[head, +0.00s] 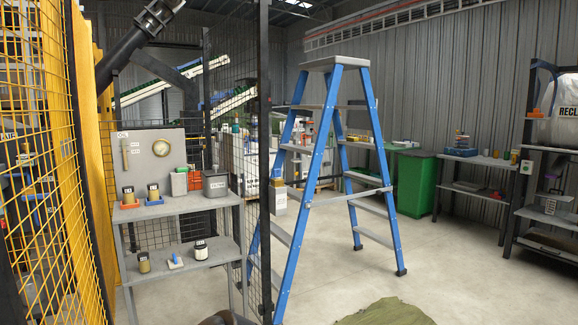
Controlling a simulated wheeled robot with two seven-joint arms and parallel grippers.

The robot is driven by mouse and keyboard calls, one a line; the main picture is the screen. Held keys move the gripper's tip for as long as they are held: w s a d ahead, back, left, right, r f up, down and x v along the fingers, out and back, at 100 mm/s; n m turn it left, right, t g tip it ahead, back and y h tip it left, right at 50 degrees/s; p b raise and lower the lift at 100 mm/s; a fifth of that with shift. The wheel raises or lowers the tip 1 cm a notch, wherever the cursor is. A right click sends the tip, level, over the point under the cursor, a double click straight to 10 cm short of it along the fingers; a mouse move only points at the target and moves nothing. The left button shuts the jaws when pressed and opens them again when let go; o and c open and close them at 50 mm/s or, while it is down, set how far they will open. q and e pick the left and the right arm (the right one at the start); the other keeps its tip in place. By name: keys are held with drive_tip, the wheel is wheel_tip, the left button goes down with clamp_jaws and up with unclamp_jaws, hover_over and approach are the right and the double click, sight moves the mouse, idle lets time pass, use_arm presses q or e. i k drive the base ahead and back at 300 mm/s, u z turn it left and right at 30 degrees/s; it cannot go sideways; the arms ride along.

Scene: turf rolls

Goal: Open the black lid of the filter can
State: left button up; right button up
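A dark grey can (215,186) stands upright at the right end of the upper shelf of a grey rack. The label on its front is too small to read surely, but it may be the filter can. Its dark top (215,174) looks closed, though the lid's edge is too small to make out. A white jar with a black lid (201,250) stands on the lower shelf.
Yellow mesh fencing (50,170) is at left. Floor at right is open.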

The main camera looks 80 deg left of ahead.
sight(216, 172)
drive_tip(key=u, duration=2.85)
drive_tip(key=i, duration=2.4)
drive_tip(key=u, duration=0.75)
drive_tip(key=i, duration=1.25)
drive_tip(key=z, duration=0.05)
